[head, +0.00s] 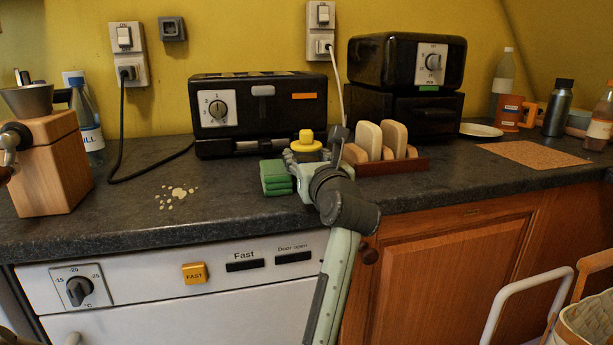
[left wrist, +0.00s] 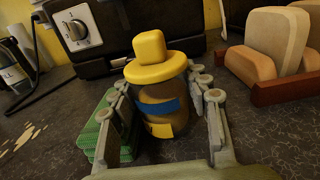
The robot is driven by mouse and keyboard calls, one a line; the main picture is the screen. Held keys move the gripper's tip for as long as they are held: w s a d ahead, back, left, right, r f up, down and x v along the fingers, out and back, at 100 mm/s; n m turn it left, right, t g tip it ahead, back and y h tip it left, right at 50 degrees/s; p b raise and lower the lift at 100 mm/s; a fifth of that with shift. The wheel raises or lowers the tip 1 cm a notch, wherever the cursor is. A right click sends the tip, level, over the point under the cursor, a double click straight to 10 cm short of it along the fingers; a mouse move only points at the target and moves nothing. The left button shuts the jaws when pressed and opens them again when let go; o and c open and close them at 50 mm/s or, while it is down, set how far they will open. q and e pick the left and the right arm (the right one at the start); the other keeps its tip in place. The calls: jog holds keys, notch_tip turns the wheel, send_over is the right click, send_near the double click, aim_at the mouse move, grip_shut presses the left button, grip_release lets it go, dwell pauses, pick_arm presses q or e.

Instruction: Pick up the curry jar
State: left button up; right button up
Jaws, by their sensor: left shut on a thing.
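The curry jar (left wrist: 162,105) has a brown body with a blue band, a yellow patch and a wide yellow lid with a square knob. In the head view its yellow lid (head: 306,142) shows above my left gripper, which hides most of the body. My left gripper (head: 308,155) is on the worktop side in front of the black toaster. In the left wrist view its two fingers (left wrist: 163,98) stand on either side of the jar and are shut on it. The jar is upright; whether its base touches the worktop is hard to tell. My right gripper is not in view.
A green stack of pads (head: 275,178) lies close to the left finger. A wooden rack with bread slices (head: 393,166) stands close on the right. The black toaster (head: 258,112) is behind. Spilled flakes (head: 174,196) lie on the dark worktop (head: 130,215) at left.

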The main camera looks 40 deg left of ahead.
pick_arm(q)
jog(key=c, duration=0.3)
jog(key=shift+r, duration=0.15)
